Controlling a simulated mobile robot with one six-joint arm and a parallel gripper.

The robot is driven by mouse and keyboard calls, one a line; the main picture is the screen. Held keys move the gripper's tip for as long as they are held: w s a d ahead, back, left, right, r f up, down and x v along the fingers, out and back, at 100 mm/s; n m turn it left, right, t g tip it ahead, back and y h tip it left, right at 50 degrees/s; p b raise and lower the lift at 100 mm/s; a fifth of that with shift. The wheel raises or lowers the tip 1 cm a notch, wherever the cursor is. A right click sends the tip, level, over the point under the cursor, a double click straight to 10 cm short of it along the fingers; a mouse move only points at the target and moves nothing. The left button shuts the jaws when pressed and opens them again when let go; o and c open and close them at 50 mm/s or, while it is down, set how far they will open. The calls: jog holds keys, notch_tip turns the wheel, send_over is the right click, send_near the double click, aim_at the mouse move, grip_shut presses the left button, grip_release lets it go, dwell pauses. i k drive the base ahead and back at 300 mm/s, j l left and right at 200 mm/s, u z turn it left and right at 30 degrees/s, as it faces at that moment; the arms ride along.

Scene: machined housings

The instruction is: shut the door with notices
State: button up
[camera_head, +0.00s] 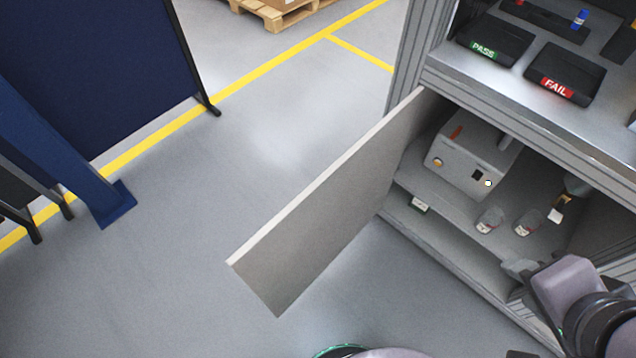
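The door (330,212) is a flat, pale grey panel hinged at the left front edge of the workbench cabinet. It stands wide open, swung out to the left over the floor. The broad face toward me is plain; no notices show on it, and its other face is hidden. The cabinet (440,228) is open, with its shelves in view. Parts of my arm show at the lower right, in front of the cabinet. I cannot make out my gripper in this view.
On the shelf are a light grey box (474,160) and small labelled containers (489,220). PASS (494,40) and FAIL (566,75) trays lie on the bench top. A dark blue partition (95,65) stands at the left. Floor (190,250) left of the door is clear.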

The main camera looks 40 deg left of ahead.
aim_at(280, 262)
jog(key=k+j+z, duration=0.1)
jog(key=j, duration=0.35)
jog(key=k+j, duration=0.1)
jog(key=j, duration=0.35)
jog(key=k+j+z, duration=0.15)
jog(key=j, duration=0.25)
jog(key=k+j+z, duration=0.1)
jog(key=j, duration=0.35)
jog(key=k+j+z, duration=0.1)
jog(key=j, duration=0.3)
jog(key=k+j, duration=0.2)
jog(key=j, duration=0.2)
jog(key=k+j+z, duration=0.15)
jog(key=j, duration=0.25)
